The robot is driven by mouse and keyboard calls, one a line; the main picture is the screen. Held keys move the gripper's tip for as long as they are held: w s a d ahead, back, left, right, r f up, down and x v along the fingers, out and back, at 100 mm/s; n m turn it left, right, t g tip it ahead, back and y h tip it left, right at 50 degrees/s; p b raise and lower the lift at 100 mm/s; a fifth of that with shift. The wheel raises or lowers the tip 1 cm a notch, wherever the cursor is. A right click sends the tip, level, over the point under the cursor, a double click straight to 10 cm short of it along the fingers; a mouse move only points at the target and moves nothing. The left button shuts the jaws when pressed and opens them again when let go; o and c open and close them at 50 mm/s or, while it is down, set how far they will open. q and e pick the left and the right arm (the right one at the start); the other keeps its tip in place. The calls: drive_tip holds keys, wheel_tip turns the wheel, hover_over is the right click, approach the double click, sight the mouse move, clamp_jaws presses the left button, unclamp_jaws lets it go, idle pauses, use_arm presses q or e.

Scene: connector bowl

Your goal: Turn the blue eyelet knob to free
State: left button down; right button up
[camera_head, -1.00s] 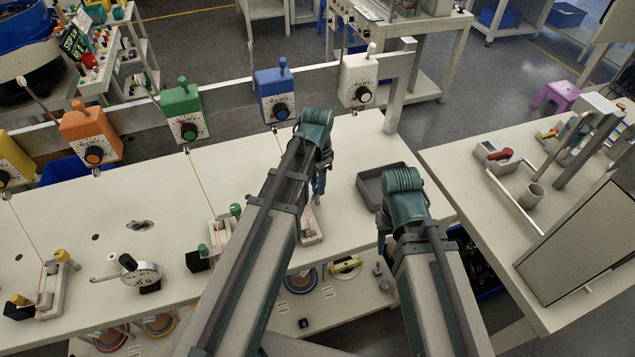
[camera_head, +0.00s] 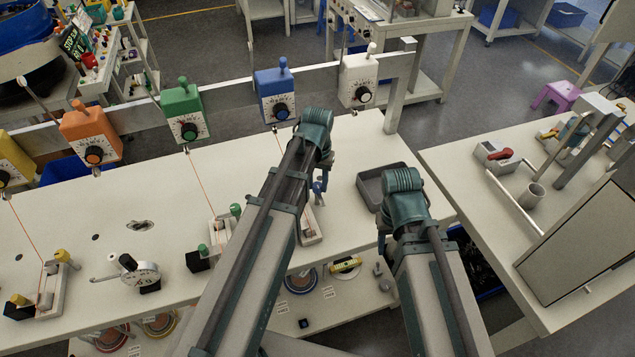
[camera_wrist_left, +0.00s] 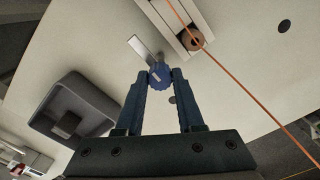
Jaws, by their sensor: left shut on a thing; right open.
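The blue eyelet knob (camera_wrist_left: 158,76) is between the fingertips of my left gripper (camera_wrist_left: 160,84) in the left wrist view, and the gripper is shut on it. A pale metal strip lies beside the knob, next to the eyelet block (camera_wrist_left: 186,28). In the head view, my left gripper (camera_head: 319,188) is low over the block (camera_head: 309,225) below the blue unit (camera_head: 275,95); my forearm hides part of it. My right gripper (camera_head: 384,225) is open, mostly hidden behind its own arm, right of the block.
A grey tray (camera_head: 372,181) lies on the table between the two arms' far ends. An orange line (camera_wrist_left: 250,95) runs past the block in the wrist view. A white unit (camera_head: 358,82) and a green unit (camera_head: 184,112) hang on the rail. The table between has free room.

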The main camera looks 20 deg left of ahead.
sight(317, 185)
idle(0.4)
use_arm(q)
drive_tip(key=c, duration=0.5)
unclamp_jaws()
wheel_tip(317, 185, up, 14)
drive_tip(key=p, duration=1.3)
drive_tip(key=shift+f+p, duration=0.1)
drive_tip(key=shift+p, duration=0.3)
